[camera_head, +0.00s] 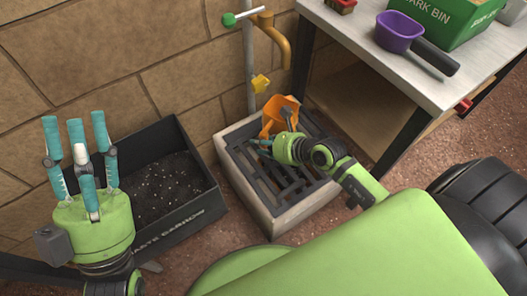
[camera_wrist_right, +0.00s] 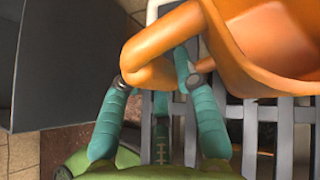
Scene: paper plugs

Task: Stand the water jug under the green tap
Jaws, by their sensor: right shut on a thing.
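The orange water jug (camera_head: 280,114) is over the back of the grated drain, below the tap. My right gripper (camera_head: 275,142) is shut on the jug's handle. In the right wrist view the jug (camera_wrist_right: 275,45) fills the upper right, with its looped handle between the fingers (camera_wrist_right: 155,80). I cannot tell whether its base touches the grate. The tap with the green handle (camera_head: 229,19) has a brass spout (camera_head: 282,44) bending down above the jug. My left gripper (camera_head: 76,135) is open and empty at the left, fingers pointing up.
The drain's pale stone rim (camera_head: 233,178) surrounds dark bars. A lower yellow tap (camera_head: 260,82) is on the same pipe. A dark bin of soil (camera_head: 205,205) stands left of the drain. A workbench (camera_head: 365,50) at right holds a purple scoop (camera_head: 398,32) and green box (camera_head: 440,18).

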